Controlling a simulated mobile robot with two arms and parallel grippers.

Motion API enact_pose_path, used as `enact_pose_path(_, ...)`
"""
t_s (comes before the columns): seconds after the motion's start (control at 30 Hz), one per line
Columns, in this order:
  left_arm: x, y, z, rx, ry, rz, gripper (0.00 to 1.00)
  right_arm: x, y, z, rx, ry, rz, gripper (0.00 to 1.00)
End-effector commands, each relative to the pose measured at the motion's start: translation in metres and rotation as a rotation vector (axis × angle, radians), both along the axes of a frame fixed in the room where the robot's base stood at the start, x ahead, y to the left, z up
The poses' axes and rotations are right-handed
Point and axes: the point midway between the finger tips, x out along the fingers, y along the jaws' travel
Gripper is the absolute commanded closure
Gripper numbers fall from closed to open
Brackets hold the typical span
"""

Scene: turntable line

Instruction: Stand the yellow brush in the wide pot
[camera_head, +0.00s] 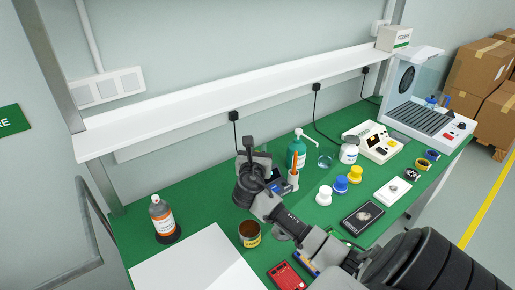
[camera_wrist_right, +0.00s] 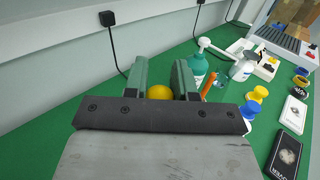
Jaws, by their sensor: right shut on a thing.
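My right gripper (camera_head: 255,160) is over the back middle of the green bench. In the right wrist view its two fingers (camera_wrist_right: 159,82) are closed on a round yellow thing (camera_wrist_right: 159,92), which looks like the end of the yellow brush. The rest of it is hidden behind the gripper, and I cannot make it out in the head view. A wide open tin (camera_head: 250,241) with a yellow band, which looks like the wide pot, stands in front of the gripper, apart from it. My left gripper is not in view.
A narrow white pot (camera_head: 293,181) with an orange-handled tool stands close right of the gripper, with a green pump bottle (camera_head: 297,152) behind. A white shelf (camera_head: 220,99) runs along the wall. Yellow, blue and white spools (camera_head: 341,185) stand at right.

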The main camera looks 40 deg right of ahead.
Motion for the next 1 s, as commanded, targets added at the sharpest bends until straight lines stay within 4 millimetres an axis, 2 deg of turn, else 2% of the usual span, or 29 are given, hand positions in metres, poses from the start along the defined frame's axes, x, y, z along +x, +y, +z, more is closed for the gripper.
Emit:
enact_pose_path(0.4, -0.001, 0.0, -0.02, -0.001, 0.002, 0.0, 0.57, 0.0, 0.0, -0.035, 0.0, 0.0, 0.0, 0.98)
enact_pose_path(0.87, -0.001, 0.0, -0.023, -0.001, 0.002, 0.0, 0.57, 0.0, 0.0, -0.042, 0.0, -0.001, 0.0, 0.98)
enact_pose_path(0.9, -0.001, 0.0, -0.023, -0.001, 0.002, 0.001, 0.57, 0.0, 0.0, -0.042, 0.0, -0.001, 0.0, 0.71)
enact_pose_path(1.0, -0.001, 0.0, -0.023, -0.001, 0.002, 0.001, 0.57, 0.0, 0.0, -0.042, 0.0, -0.001, 0.0, 0.56)
